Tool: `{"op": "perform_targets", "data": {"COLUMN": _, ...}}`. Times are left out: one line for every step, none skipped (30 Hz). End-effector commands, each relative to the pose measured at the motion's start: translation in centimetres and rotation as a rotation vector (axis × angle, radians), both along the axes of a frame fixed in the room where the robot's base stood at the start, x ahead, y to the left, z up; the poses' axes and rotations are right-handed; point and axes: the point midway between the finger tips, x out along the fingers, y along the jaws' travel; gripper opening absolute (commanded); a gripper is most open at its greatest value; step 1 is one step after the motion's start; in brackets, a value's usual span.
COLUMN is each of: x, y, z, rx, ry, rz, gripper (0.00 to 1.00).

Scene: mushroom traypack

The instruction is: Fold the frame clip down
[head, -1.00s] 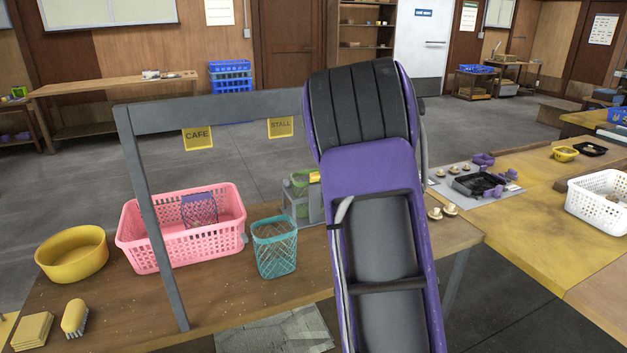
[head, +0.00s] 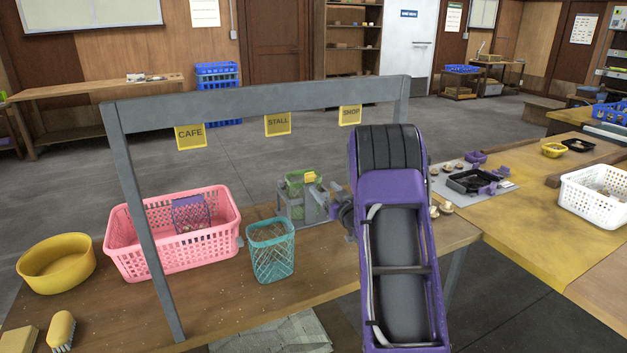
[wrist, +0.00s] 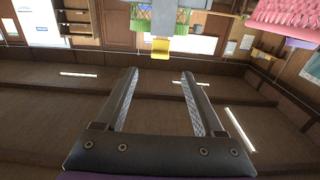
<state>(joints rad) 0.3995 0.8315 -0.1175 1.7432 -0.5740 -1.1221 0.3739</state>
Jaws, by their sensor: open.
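A grey frame stand (head: 297,206) with a green mesh piece (head: 296,182) in it stands on the wooden table, right of the teal basket. A small yellow tab, apparently the frame clip (head: 310,177), sits at its top right. In the wrist view the yellow clip (wrist: 160,47) hangs below the green mesh piece (wrist: 157,18), just beyond and between my fingertips. My gripper (wrist: 160,74) is open and empty, with clear space between its fingers. I cannot tell whether it touches the clip. In the head view my arm mostly hides the gripper.
A teal basket (head: 271,250) and a pink basket (head: 180,256) stand left of the stand. A grey overhead bar (head: 250,100) with yellow signs spans the table, its post (head: 145,230) at the left. A yellow bowl (head: 56,264) and a brush (head: 60,330) lie farther left.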

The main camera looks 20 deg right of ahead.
Motion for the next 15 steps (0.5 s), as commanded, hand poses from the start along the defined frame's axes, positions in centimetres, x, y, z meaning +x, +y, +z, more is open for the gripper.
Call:
{"op": "perform_targets", "data": {"x": 1.1, "y": 0.1, "z": -0.1, "rx": -0.001, "ry": -0.001, "rz": 0.003, "gripper": 0.70}}
{"op": "perform_targets", "data": {"x": 1.7, "y": 0.1, "z": -0.1, "rx": -0.001, "ry": -0.001, "rz": 0.003, "gripper": 0.70}}
{"op": "perform_targets", "data": {"x": 2.5, "y": 0.2, "z": -0.1, "rx": -0.002, "ry": -0.001, "rz": 0.003, "gripper": 0.70}}
{"op": "perform_targets", "data": {"x": 3.1, "y": 0.2, "z": -0.1, "rx": -0.002, "ry": -0.001, "rz": 0.002, "gripper": 0.70}}
{"op": "perform_targets", "data": {"x": 3.7, "y": 0.2, "z": -0.1, "rx": -0.002, "ry": 0.000, "rz": 0.002, "gripper": 0.70}}
{"op": "perform_targets", "data": {"x": 4.4, "y": 0.2, "z": -0.1, "rx": -0.001, "ry": -0.001, "rz": 0.002, "gripper": 0.70}}
{"op": "perform_targets", "data": {"x": 4.9, "y": 0.2, "z": -0.1, "rx": -0.001, "ry": -0.001, "rz": 0.002, "gripper": 0.70}}
{"op": "perform_targets", "data": {"x": 5.3, "y": 0.3, "z": -0.1, "rx": -0.001, "ry": 0.000, "rz": 0.002, "gripper": 0.70}}
{"op": "perform_targets", "data": {"x": 5.9, "y": 0.3, "z": -0.1, "rx": -0.001, "ry": -0.001, "rz": 0.001, "gripper": 0.70}}
{"op": "perform_targets", "data": {"x": 6.3, "y": 0.2, "z": -0.1, "rx": -0.002, "ry": 0.000, "rz": 0.000, "gripper": 0.70}}
{"op": "perform_targets", "data": {"x": 6.6, "y": 0.2, "z": 0.0, "rx": -0.001, "ry": -0.001, "rz": 0.000, "gripper": 0.70}}
{"op": "perform_targets", "data": {"x": 7.1, "y": 0.2, "z": -0.1, "rx": -0.001, "ry": 0.000, "rz": 0.001, "gripper": 0.70}}
{"op": "perform_targets", "data": {"x": 7.3, "y": 0.2, "z": -0.1, "rx": 0.000, "ry": 0.000, "rz": 0.000, "gripper": 0.70}}
{"op": "perform_targets", "data": {"x": 7.6, "y": 0.3, "z": -0.1, "rx": -0.001, "ry": 0.001, "rz": 0.000, "gripper": 0.70}}
{"op": "perform_targets", "data": {"x": 7.8, "y": 0.3, "z": 0.0, "rx": -0.001, "ry": 0.000, "rz": 0.000, "gripper": 0.70}}
